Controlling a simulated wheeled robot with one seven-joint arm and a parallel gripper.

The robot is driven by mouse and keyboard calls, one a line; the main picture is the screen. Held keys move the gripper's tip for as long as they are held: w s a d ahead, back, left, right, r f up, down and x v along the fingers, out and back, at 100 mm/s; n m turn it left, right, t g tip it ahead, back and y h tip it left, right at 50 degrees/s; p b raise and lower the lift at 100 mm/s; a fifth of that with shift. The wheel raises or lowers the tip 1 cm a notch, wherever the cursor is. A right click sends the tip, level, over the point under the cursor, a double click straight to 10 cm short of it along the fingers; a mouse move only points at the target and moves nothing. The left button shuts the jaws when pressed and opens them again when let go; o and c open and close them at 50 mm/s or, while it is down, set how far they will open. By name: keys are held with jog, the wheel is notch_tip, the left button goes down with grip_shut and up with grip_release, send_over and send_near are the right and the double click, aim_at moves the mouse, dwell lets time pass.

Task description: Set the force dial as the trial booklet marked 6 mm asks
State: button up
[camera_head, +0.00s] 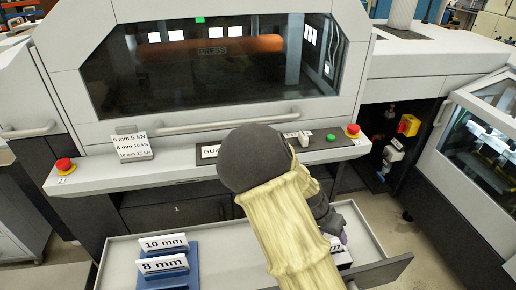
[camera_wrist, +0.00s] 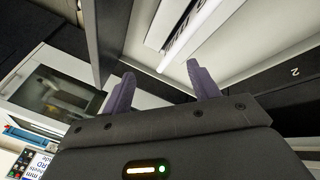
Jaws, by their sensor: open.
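My gripper (camera_head: 340,238) is over the right part of the open drawer, mostly hidden behind my arm in the head view. In the wrist view its two purple fingers (camera_wrist: 162,84) are apart with nothing held between them. A white labelled piece (camera_wrist: 181,36) lies beyond the fingertips; its text ends in what looks like "mm", and the number is not readable. A white edge (camera_head: 343,259) shows below my gripper in the head view. A card (camera_head: 132,147) on the press ledge appears to list 6 mm 5 kN, 8 mm 10 kN and a third line. I cannot make out the force dial.
The drawer (camera_head: 226,262) holds a 10 mm piece (camera_head: 164,244) and an 8 mm piece (camera_head: 163,265) on blue stands at the left. A green button (camera_head: 331,138) and red stop buttons (camera_head: 64,165) (camera_head: 353,130) sit on the ledge. A handle bar (camera_head: 225,121) crosses the guard.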

jog(key=w+a+r+t+h+b, duration=0.2)
jog(key=w+a+r+t+h, duration=0.15)
jog(key=w+a, duration=0.25)
jog(key=w+a+r+t+h+b, duration=0.1)
jog(key=w+a+r+t+h, duration=0.1)
jog(key=w+a+t, duration=0.25)
jog(key=a+r+t+y, duration=0.1)
jog(key=a+r+t, duration=0.2)
jog(key=a, duration=0.7)
jog(key=a+r+n+t+y+b, duration=0.1)
jog(key=a+r+t, duration=0.3)
jog(key=a, duration=0.7)
jog(key=shift+s+a+r, duration=0.2)
jog(key=shift+s, duration=0.15)
jog(key=shift+s, duration=0.1)
jog(key=p+x, duration=0.3)
jog(key=x, duration=1.4)
jog(key=shift+w, duration=0.25)
